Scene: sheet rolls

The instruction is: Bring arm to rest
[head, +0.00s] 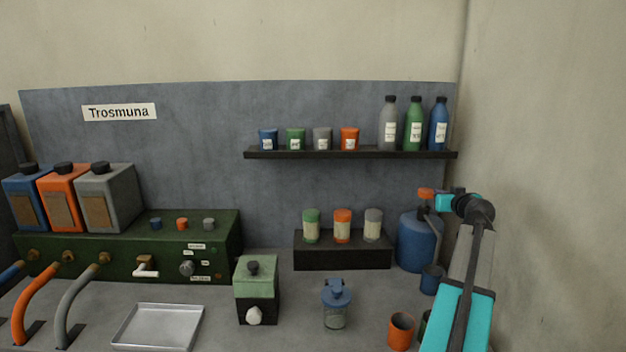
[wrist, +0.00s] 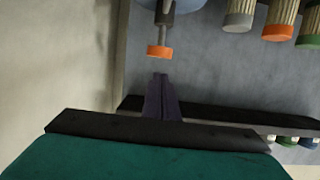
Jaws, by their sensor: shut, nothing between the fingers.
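My arm rises at the right of the head view, with grey and turquoise links and a dark wrist (head: 475,212). In the wrist view my gripper (wrist: 161,78) shows as two dark fingers pressed together, with nothing between them. In that view the fingertips point at the orange top (wrist: 160,51) of the blue canister, with a visible gap in the picture. In the head view the blue canister (head: 416,240) stands just left of my arm, its orange top (head: 426,193) close to my wrist. The fingers cannot be made out in the head view.
A wall shelf (head: 350,154) holds several cups and bottles. A black stand (head: 342,250) carries three jars. An orange cup (head: 401,331) and a blue cup (head: 432,279) are beside my arm. A lidded jar (head: 336,305), a green-black box (head: 256,290) and a metal tray (head: 158,327) stand further left.

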